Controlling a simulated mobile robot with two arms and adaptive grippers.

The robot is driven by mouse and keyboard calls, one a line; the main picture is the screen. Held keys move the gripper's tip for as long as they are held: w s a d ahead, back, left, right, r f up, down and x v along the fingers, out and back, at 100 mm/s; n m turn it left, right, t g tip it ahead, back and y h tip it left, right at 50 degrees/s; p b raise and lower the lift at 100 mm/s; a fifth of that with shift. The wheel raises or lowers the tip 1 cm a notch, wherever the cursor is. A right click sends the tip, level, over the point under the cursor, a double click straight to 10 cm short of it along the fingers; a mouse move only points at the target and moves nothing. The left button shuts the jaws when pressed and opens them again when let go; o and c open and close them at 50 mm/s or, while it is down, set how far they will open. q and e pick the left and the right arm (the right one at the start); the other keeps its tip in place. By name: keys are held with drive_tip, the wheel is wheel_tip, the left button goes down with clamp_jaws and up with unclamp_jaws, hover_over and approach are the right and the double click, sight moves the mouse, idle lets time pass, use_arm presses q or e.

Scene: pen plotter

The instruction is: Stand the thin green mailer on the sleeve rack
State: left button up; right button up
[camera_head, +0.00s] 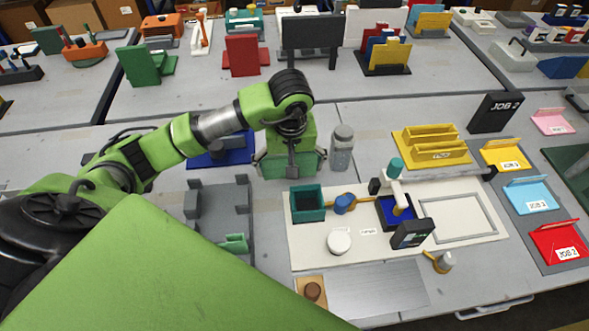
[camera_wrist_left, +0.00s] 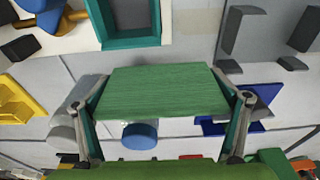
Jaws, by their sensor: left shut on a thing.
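My left gripper (camera_head: 290,166) is over the bench, behind the teal box, with its arm reaching in from the left. In the left wrist view the gripper (camera_wrist_left: 165,110) is shut on the thin green mailer (camera_wrist_left: 165,92), with one finger at each side edge. In the head view the mailer (camera_head: 272,169) is partly covered by the gripper. A yellow slotted rack (camera_head: 432,158) stands to the right, apart from the mailer; I cannot tell for sure that it is the sleeve rack. It also shows in the left wrist view (camera_wrist_left: 18,100). My right gripper is out of view.
A grey cylinder (camera_head: 342,150) stands close to the gripper's right. The teal box (camera_head: 307,215) and plotter board (camera_head: 310,255) lie in front. A grey fixture with posts (camera_head: 222,225) and a blue tray (camera_head: 212,158) are left.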

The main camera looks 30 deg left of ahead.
sight(294, 182)
use_arm(q)
drive_tip(key=shift+w+a+f, duration=0.1)
drive_tip(key=shift+w+f, duration=0.95)
drive_tip(key=shift+f, duration=0.2)
wheel_tip(294, 182, down, 4)
drive_tip(key=shift+w+r+p, duration=0.15)
drive_tip(key=shift+r+p, duration=0.1)
drive_tip(key=shift+p, duration=0.6)
drive_tip(key=shift+f+b, duration=0.2)
drive_tip(key=shift+b, duration=0.1)
drive_tip(key=o, duration=0.8)
drive_tip(key=shift+r, duration=0.1)
